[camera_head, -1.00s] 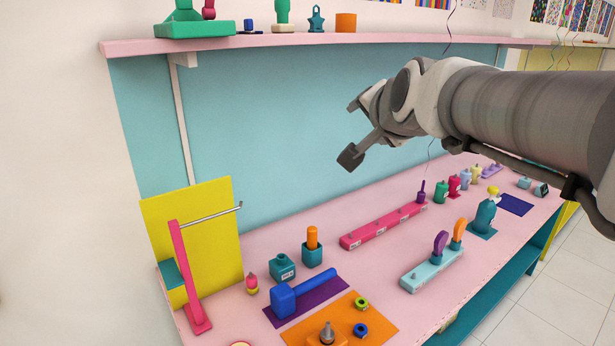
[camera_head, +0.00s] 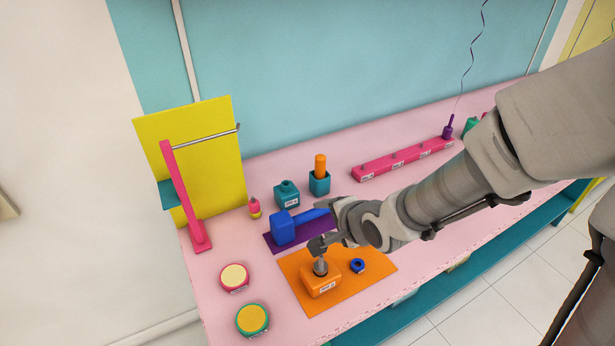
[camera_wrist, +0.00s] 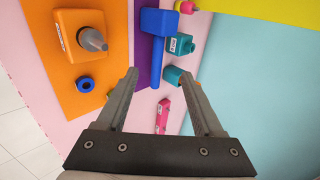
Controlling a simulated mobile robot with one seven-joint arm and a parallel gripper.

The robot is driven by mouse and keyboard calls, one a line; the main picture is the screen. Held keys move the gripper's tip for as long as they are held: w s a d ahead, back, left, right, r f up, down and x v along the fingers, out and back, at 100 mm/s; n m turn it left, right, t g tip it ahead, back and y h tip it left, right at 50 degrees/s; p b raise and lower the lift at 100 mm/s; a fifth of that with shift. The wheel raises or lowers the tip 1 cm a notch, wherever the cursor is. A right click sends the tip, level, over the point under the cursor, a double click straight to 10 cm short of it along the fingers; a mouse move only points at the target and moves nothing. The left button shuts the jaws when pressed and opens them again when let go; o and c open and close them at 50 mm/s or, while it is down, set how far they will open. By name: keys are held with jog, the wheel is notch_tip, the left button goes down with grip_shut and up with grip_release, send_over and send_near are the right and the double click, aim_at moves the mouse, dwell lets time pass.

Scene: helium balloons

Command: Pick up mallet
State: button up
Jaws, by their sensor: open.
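The blue mallet (camera_head: 286,227) lies on a purple mat (camera_head: 273,243) on the pink table, its head at the left and its handle running right. My gripper (camera_head: 320,226) is over the handle side, and my arm hides the handle's far end. In the wrist view the mallet (camera_wrist: 158,22) shows ahead, with its handle pointing down toward the space between my open fingers (camera_wrist: 158,72). The fingers are apart and nothing is between them. I cannot tell the exact height of the gripper over the handle.
An orange block with a grey peg (camera_head: 319,284) and a blue ring (camera_head: 358,265) are on an orange mat (camera_head: 352,290) in front. Teal holders (camera_head: 287,194) stand behind the mallet. A pink stand (camera_head: 184,195) is at left; two round pots (camera_head: 234,277) are at front left.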

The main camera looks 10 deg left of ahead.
jog(key=f, duration=0.1)
jog(key=b, duration=0.7)
send_near(297, 221)
notch_tip(297, 221, down, 2)
jog(key=w, duration=0.1)
jog(key=shift+a+r+b+x, duration=0.1)
jog(key=shift+b+x, duration=0.15)
jog(key=shift+x, duration=1)
jog(key=shift+a+r+b+x, duration=0.1)
jog(key=shift+a+b+x, duration=0.1)
jog(key=shift+x, duration=1.05)
jog(key=shift+a+r+b+x, duration=0.1)
jog(key=shift+b+x, duration=0.15)
jog(key=shift+x, duration=1)
jog(key=shift+w, duration=0.1)
grip_shut()
